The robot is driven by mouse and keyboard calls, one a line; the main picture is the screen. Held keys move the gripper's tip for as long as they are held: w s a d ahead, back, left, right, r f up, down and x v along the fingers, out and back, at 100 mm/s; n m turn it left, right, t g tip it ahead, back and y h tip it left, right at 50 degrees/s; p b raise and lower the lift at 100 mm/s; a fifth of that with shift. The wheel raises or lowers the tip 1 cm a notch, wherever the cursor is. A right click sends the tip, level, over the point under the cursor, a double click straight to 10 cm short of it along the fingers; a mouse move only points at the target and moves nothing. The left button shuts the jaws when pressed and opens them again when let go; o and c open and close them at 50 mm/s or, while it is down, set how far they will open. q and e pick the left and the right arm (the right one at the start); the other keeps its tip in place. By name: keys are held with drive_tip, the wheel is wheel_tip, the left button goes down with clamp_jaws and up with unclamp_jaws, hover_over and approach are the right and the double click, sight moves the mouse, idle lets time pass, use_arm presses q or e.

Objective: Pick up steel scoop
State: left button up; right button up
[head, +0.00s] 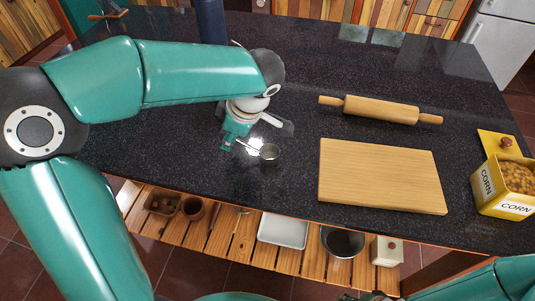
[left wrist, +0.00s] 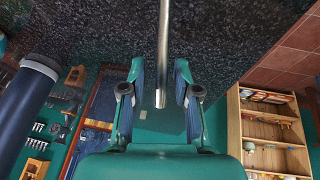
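The steel scoop (head: 269,152) lies on the dark speckled counter, its small round cup toward the right and its thin handle pointing up-left to my left gripper (head: 236,136). In the left wrist view the handle (left wrist: 163,45) runs between the two fingers of my left gripper (left wrist: 161,88), with a gap on both sides. The fingers are open and do not appear to touch the handle. The cup is out of sight there.
A wooden cutting board (head: 382,176) and a rolling pin (head: 380,110) lie right of the scoop. A yellow corn tin (head: 503,187) stands at the far right. A dark blue cylinder (head: 210,22) stands at the back. Below is a slatted shelf (head: 220,238) with a white tray (head: 283,231).

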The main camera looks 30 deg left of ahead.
use_arm(q)
clamp_jaws()
drive_tip(key=shift+r, duration=0.1)
wheel_tip(320, 180, up, 20)
drive_tip(key=p, duration=0.1)
drive_tip(key=shift+p, duration=0.3)
idle(0.7)
